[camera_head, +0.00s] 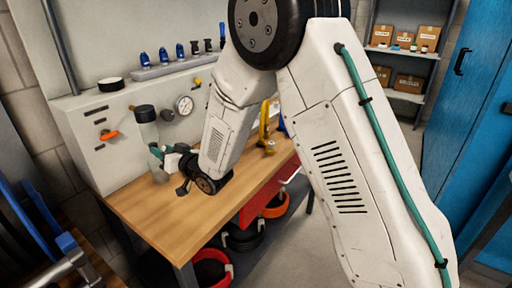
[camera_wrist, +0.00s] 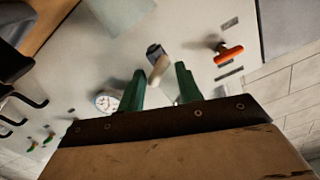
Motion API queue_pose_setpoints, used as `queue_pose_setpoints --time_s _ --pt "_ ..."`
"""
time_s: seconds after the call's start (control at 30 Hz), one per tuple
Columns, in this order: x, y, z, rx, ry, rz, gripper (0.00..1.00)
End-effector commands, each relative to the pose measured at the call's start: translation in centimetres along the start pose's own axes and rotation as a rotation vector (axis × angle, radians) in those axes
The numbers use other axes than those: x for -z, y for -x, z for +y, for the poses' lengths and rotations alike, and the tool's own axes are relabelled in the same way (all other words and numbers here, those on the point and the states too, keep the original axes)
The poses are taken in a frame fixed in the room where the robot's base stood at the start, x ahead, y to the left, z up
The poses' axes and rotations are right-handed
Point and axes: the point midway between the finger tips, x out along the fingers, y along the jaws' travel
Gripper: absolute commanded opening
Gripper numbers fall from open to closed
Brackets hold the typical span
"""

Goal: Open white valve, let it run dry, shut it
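A cream-white handle (camera_wrist: 159,69) with a dark end (camera_wrist: 154,50) shows against the pale panel in the wrist view. My gripper (camera_wrist: 160,88) has its two green fingers apart, one on each side of the handle in the picture. I see no contact, and cannot tell how deep the handle lies between the fingers. In the head view my gripper (camera_head: 157,158) is in front of the panel (camera_head: 82,125), above the bench. The white handle is not clear there. Whether anything flows cannot be seen.
An orange handle (camera_head: 108,135) is left of my gripper on the panel; it also shows in the wrist view (camera_wrist: 229,55). A gauge (camera_head: 184,105) and a dark-capped cylinder (camera_head: 145,114) are close by. The wooden bench top (camera_head: 150,205) is mostly clear.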

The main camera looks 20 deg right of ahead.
Motion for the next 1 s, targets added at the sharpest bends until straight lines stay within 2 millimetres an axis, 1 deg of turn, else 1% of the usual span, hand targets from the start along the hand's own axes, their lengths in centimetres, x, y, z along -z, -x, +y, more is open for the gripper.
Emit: queue_pose_setpoints --time_s 0.23,0.27,0.3,0.63,0.7,0.77,1.0 --pt "-0.1 0.0 -0.2 0.001 0.324 0.0 0.34" --pt "0.0 0.5 -0.2 -0.001 0.341 -0.001 0.34" --pt "-0.1 1.5 -0.2 -0.002 0.334 -0.003 0.34" --pt "0.0 8.2 -0.1 -0.003 0.329 -0.002 0.34" --pt "1.2 8.3 0.5 -0.04 0.341 -0.041 0.34" --pt "1.8 8.7 1.0 -0.07 0.347 -0.077 0.34" --pt "4.2 11.0 3.1 -0.191 0.356 -0.223 0.34"
